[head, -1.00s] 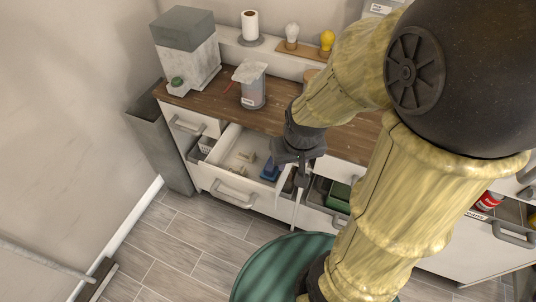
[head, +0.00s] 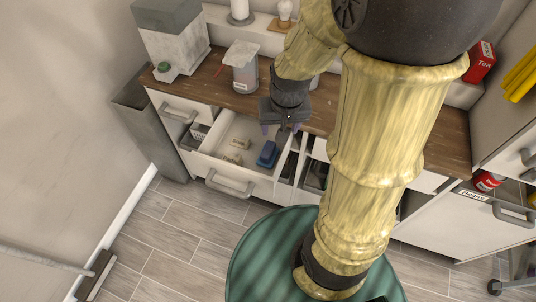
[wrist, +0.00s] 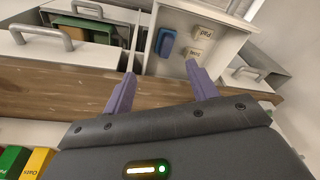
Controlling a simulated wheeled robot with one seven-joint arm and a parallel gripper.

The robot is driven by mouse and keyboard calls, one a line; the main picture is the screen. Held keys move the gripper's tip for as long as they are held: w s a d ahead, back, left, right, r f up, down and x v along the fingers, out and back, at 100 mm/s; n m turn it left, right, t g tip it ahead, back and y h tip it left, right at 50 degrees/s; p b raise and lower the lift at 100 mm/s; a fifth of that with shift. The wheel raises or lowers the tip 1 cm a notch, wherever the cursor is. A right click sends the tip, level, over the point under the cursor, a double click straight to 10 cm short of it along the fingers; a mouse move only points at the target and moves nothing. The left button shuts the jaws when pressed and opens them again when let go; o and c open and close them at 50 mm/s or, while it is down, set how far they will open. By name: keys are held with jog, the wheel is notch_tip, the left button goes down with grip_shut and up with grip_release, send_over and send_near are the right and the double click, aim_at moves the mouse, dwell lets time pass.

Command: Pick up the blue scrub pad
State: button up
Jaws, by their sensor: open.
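The blue scrub pad (head: 267,155) lies in the open white drawer (head: 236,180), toward its right side. In the wrist view the blue pad (wrist: 166,42) lies beyond my fingertips, beside small beige labelled blocks. My gripper (head: 282,130) hangs above the back right part of the drawer. In the wrist view my gripper (wrist: 164,72) shows two purple fingers set wide apart with nothing between them. The gripper does not touch the pad.
Beige blocks (head: 238,150) share the drawer. Another open drawer (wrist: 88,30) with green and brown items adjoins it. The wooden counter (head: 210,88) holds a grey canister (head: 245,75) and a coffee-machine-like box (head: 172,40).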

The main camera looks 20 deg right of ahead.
jog(key=w+f+m+g+b, duration=0.2)
jog(key=w+f+m, duration=0.3)
jog(key=w+f, duration=0.4)
jog(key=shift+w+f+b, duration=0.15)
jog(key=shift+w+b, duration=0.5)
jog(key=shift+w, duration=0.2)
jog(key=shift+d, duration=0.1)
send_over(268, 149)
jog(key=f, duration=1.1)
jog(key=shift+s+d+f, duration=0.1)
jog(key=shift+d+f, duration=0.1)
jog(key=shift+f, duration=0.4)
jog(key=shift+w+a+f, duration=0.1)
jog(key=shift+f, duration=1.2)
jog(key=shift+w+a+f, duration=0.1)
jog(key=shift+f, duration=1.2)
